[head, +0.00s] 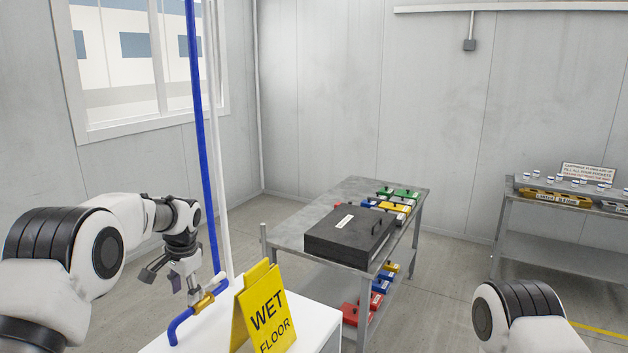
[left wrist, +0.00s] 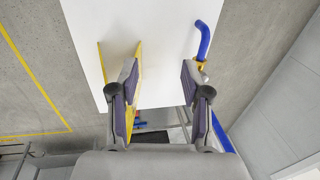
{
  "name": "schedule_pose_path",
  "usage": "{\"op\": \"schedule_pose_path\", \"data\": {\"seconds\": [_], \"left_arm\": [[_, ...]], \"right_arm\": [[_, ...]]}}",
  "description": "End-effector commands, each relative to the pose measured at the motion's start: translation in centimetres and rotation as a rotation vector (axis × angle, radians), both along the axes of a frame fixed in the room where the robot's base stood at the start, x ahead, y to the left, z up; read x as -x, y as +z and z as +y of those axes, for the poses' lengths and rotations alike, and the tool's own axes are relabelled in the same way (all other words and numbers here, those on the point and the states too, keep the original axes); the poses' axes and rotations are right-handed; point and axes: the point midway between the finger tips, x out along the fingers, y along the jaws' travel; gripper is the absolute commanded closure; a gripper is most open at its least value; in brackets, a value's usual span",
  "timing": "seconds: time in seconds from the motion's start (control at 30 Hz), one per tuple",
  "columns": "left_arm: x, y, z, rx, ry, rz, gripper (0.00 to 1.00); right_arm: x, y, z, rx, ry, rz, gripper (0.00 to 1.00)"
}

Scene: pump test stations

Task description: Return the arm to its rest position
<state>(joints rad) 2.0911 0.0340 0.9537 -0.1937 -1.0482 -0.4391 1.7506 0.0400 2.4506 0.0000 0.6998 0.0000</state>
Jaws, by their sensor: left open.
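My left arm comes in from the left in the head view, with its left gripper (head: 172,277) hanging just left of the blue pipe (head: 197,130) and its brass valve fitting (head: 207,299). In the left wrist view the left gripper (left wrist: 157,80) is open, with nothing between its fingers. There the right-hand finger is close beside the pipe's metal end (left wrist: 203,75); I cannot tell whether they touch. My right arm shows only as a white and black link at the lower right of the head view; its gripper is out of view.
A yellow wet floor sign (head: 263,312) stands on a white cabinet (head: 318,325) close to the left gripper. Behind is a metal table (head: 290,232) with a black case (head: 349,234) and coloured boxes. A shelf (head: 557,262) with small jars stands at right.

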Motion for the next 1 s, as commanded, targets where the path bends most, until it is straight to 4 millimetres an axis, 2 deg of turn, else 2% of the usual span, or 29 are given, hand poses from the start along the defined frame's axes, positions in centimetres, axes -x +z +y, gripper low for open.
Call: {"op": "schedule_pose_path", "data": {"seconds": [0.03,0.27,0.37,0.47,0.57,0.6,0.67,0.7,0.83,1.0], "left_arm": [[0.4,-1.5,-0.1,0.006,0.005,0.007,0.53],[2.9,-8.6,-1.0,0.047,0.035,0.015,0.53],[4.9,-12.5,-1.5,0.07,0.058,0.02,0.53],[8.0,-16.9,-2.1,0.098,0.092,0.029,0.53],[12.8,-22.0,-2.9,0.132,0.145,0.039,0.53],[15.5,-24.2,-3.3,0.147,0.175,0.044,0.53],[19.9,-26.9,-3.8,0.167,0.224,0.052,0.53],[22.8,-28.3,-4.0,0.177,0.257,0.053,0.53],[31.1,-30.6,-4.6,0.196,0.356,0.058,0.53],[40.1,-30.4,-4.8,0.196,0.464,0.061,0.53]], "right_arm": [[0.0,0.0,0.0,0.0,0.0,-0.001,0.6],[0.0,0.0,0.0,0.0,0.0,-0.001,0.6],[0.0,0.0,0.0,0.0,0.0,-0.001,0.6],[0.0,0.0,0.0,0.0,0.0,0.0,0.6],[0.0,0.0,0.0,0.0,0.0,0.0,0.6],[0.0,0.0,0.0,0.0,0.0,0.0,0.6],[0.0,0.0,0.0,0.0,0.0,0.0,0.6],[0.0,0.0,0.0,0.0,0.0,0.0,0.6],[0.0,0.0,0.0,0.0,0.0,0.0,0.6],[0.0,0.0,0.0,0.0,0.0,0.0,0.6]]}}
